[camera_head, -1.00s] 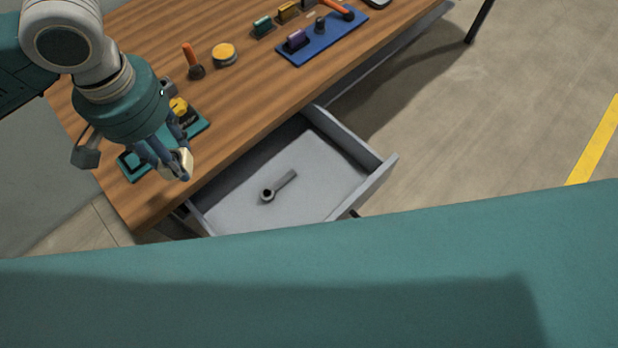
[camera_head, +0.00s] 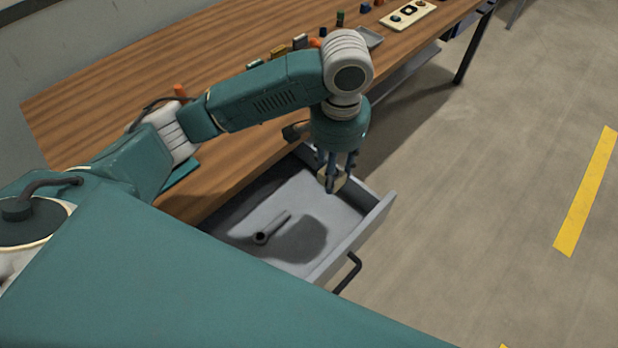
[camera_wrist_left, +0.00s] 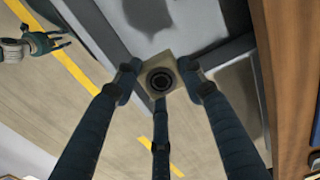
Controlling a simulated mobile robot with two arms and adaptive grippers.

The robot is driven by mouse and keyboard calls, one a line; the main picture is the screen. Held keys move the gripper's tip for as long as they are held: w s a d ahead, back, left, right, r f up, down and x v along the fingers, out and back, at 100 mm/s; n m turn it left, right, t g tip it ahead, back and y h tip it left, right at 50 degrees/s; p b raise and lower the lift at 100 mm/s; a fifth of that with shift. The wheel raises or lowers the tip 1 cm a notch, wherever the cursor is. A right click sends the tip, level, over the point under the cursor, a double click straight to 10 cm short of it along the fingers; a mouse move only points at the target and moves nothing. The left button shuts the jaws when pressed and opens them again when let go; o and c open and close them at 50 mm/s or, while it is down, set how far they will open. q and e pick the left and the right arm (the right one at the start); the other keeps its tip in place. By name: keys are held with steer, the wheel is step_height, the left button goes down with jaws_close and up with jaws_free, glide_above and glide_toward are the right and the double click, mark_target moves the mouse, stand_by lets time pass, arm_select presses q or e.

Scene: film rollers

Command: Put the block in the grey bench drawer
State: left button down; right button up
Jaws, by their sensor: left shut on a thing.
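My left gripper (camera_head: 332,178) is shut on a small beige block (camera_head: 338,183) and holds it in the air above the right part of the open grey drawer (camera_head: 372,222). In the left wrist view the fingertips (camera_wrist_left: 162,82) close around the block (camera_wrist_left: 159,66), whose near face has a dark round ring. The drawer's wall (camera_wrist_left: 105,22) shows behind it. The gripper's shadow falls on the drawer floor. My right gripper (camera_wrist_left: 58,40) shows small at the left of the left wrist view; its jaw state is unclear.
A dark grey wrench-like tool (camera_head: 270,228) lies on the drawer floor. The drawer has a black handle (camera_head: 348,273) in front. The wooden bench top (camera_head: 225,65) carries several small items along its back. My teal body hides the drawer's near left corner.

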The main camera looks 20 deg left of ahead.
arm_select(q)
step_height(320, 180, down, 19)
steer(key=shift+f+b, duration=0.1)
steer(key=shift+b, duration=0.4)
steer(key=c, duration=1)
jaws_free()
steer(key=shift+f, duration=0.1)
steer(key=shift+c, duration=0.2)
step_height(320, 180, up, 12)
steer(key=shift+r, duration=0.2)
steer(key=shift+f, duration=0.1)
